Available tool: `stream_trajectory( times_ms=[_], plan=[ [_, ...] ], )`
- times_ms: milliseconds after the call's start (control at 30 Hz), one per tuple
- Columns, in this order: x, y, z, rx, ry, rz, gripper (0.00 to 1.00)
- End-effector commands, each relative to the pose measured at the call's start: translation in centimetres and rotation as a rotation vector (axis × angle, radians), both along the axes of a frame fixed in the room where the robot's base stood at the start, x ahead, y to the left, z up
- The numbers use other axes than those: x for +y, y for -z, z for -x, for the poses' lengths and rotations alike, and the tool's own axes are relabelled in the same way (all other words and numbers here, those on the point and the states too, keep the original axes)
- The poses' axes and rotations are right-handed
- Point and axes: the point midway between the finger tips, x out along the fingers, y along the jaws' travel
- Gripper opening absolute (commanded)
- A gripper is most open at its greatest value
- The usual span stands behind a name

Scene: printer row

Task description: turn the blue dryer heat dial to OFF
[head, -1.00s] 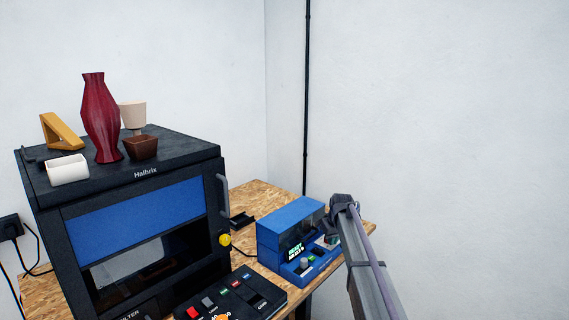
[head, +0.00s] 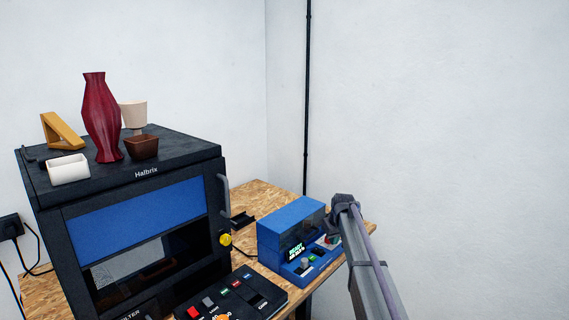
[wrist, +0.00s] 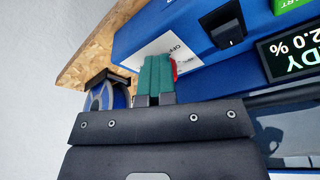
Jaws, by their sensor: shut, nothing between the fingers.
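The blue dryer (head: 283,222) stands on the wooden bench, its lit display reading READY. Its sloped front ledge carries several controls. In the wrist view, a white label (wrist: 150,56) with the word OFF lies on the blue ledge. A small red part (wrist: 174,69) shows just beside my fingertips; most of what is behind them is hidden, and I cannot read a dial setting. My gripper (wrist: 155,76) has its teal fingers together, over the label. I cannot tell whether they touch the red part. In the head view my arm reaches the dryer's right end.
A dark rocker-like control (wrist: 228,27) and a green START button (wrist: 292,6) sit along the ledge beside the label. A large black printer (head: 140,215) with items on top stands at left. A black control box (head: 232,292) lies in front. The wall at right is bare.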

Motion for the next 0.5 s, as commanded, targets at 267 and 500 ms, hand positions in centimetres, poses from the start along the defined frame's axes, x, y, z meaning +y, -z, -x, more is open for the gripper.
stream_trajectory(
  times_ms=[267, 500],
  plan=[
    [-0.3, -0.7, 0.5, 0.007, 0.001, 0.003, 0.00],
    [-0.2, -4.8, 0.6, 0.007, 0.001, 0.002, 0.00]
  ],
)
